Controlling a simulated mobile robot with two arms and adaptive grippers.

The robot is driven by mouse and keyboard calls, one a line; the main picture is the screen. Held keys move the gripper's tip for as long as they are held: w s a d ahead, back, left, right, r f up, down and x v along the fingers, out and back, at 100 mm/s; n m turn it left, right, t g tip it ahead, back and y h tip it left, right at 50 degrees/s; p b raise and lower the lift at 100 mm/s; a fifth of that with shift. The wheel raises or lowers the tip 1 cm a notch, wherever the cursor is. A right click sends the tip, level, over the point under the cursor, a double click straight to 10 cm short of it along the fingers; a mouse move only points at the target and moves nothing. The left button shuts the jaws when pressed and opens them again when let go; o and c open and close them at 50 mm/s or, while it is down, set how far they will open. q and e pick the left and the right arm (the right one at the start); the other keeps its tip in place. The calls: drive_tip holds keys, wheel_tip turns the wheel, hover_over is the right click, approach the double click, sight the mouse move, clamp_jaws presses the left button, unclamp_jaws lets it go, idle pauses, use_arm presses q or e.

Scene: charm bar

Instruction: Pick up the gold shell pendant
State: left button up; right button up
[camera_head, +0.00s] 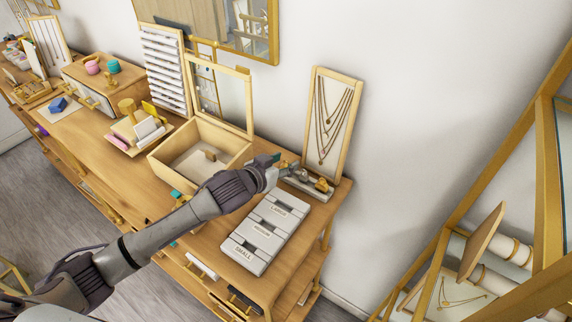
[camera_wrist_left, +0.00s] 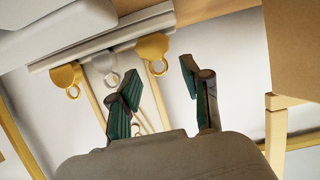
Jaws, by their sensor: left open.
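My left gripper (camera_head: 284,165) is open beside a small charm holder (camera_head: 310,191) at the right end of the counter. The left wrist view shows its two green-padded fingers (camera_wrist_left: 163,95) apart with nothing held between them. Beyond them a pale bar (camera_wrist_left: 105,42) carries two gold pendants with ring loops, one on the right (camera_wrist_left: 152,47) and one on the left (camera_wrist_left: 65,76). A silver pendant (camera_wrist_left: 105,66) lies between these two. I cannot tell for certain which gold one is the shell. In the head view a gold pendant (camera_head: 322,184) shows beside the gripper. My right gripper is not in view.
A necklace frame (camera_head: 331,125) stands behind the holder. A grey sorting tray (camera_head: 264,235) marked small, medium and large lies in front. An open-lidded wooden box (camera_head: 170,155) is left of the gripper. A mirrored wooden frame (camera_head: 535,130) rises at the right.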

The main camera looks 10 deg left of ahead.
use_arm(q)
drive_tip(key=shift+x, duration=1)
drive_tip(key=shift+s, duration=0.1)
drive_tip(key=shift+c, duration=0.3)
clamp_jaws()
